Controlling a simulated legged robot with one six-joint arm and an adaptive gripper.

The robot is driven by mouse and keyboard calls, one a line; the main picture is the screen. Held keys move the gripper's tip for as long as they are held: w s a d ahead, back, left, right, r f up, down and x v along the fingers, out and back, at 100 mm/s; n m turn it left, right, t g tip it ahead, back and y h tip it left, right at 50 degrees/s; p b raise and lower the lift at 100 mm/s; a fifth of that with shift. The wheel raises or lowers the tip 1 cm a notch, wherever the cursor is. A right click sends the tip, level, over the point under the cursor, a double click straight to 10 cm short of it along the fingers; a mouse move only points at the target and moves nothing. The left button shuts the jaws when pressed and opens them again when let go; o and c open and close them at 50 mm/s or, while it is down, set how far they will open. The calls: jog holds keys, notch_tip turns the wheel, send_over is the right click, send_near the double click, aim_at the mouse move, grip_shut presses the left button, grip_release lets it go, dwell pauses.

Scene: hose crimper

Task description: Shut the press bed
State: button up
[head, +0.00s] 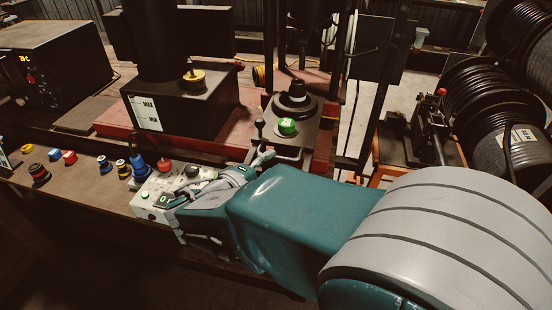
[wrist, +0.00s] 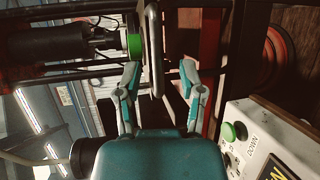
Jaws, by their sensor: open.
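The press bed (head: 292,151) is a dark sliding plate with a pale front edge, low in the press at the middle of the head view. A green-topped die piece (head: 288,127) sits on it, and a green disc also shows in the wrist view (wrist: 134,40). My gripper (head: 262,158) is at the front of the bed, partly hidden by my arm. In the wrist view my gripper (wrist: 160,68) is open. A metal bar handle (wrist: 153,35) stands ahead, between the lines of the fingers. I cannot tell whether the fingers touch it.
A control box (head: 155,195) with buttons lies beside my arm; its green DOWN button (wrist: 228,131) shows in the wrist view. Several coloured die pieces (head: 70,157) stand along the bench's left. A black tank (head: 180,100) stands behind. Hose reels (head: 500,110) fill the right.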

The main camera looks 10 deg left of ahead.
jog(key=v, duration=0.8)
jog(key=shift+s, duration=0.25)
jog(key=shift+d+r, duration=0.1)
